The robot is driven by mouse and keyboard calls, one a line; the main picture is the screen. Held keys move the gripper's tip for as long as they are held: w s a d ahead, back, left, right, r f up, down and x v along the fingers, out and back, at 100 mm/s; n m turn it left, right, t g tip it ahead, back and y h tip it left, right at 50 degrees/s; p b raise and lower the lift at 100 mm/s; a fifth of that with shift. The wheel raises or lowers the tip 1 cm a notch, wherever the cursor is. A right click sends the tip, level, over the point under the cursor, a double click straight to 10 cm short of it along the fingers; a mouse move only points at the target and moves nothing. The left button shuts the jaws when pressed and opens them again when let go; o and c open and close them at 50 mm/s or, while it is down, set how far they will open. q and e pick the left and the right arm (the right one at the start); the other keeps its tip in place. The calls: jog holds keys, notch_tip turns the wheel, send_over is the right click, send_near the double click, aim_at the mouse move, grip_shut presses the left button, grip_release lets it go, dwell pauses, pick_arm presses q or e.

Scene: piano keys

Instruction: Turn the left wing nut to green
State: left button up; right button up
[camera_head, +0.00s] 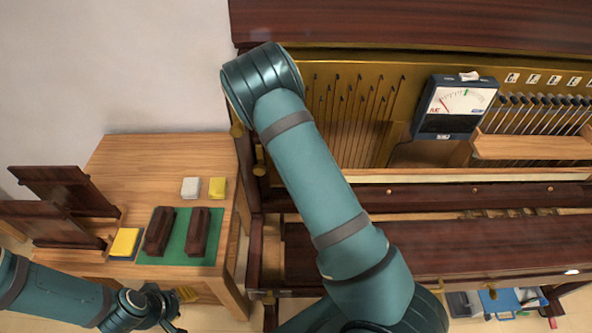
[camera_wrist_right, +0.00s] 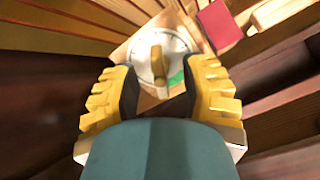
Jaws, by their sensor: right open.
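In the right wrist view a brass wing nut (camera_wrist_right: 158,65) stands upright on a round white dial (camera_wrist_right: 172,47). A green patch (camera_wrist_right: 176,79) shows at the dial's lower right edge. My right gripper (camera_wrist_right: 160,82) is open, its yellow fingers and dark pads on either side of the wing nut, with gaps visible. In the head view my right arm covers part of the piano, and I cannot make out the wing nut or the right gripper there. My left gripper (camera_head: 165,306) is low at the left, away from the piano; its jaws are unclear.
A dark meter (camera_head: 455,106) with red and green marks sits on the piano (camera_head: 400,240). A wooden side table (camera_head: 150,150) at left holds a green mat (camera_head: 180,240), dark blocks, and yellow and white pieces. A red block (camera_wrist_right: 220,25) lies beyond the dial.

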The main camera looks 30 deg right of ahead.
jog(key=shift+b+x, duration=0.6)
jog(key=shift+x, duration=0.35)
jog(key=shift+o, duration=0.2)
jog(key=shift+s+a+r+p, duration=0.2)
jog(key=shift+s+r+p, duration=0.15)
jog(key=shift+r+p, duration=0.15)
grip_shut()
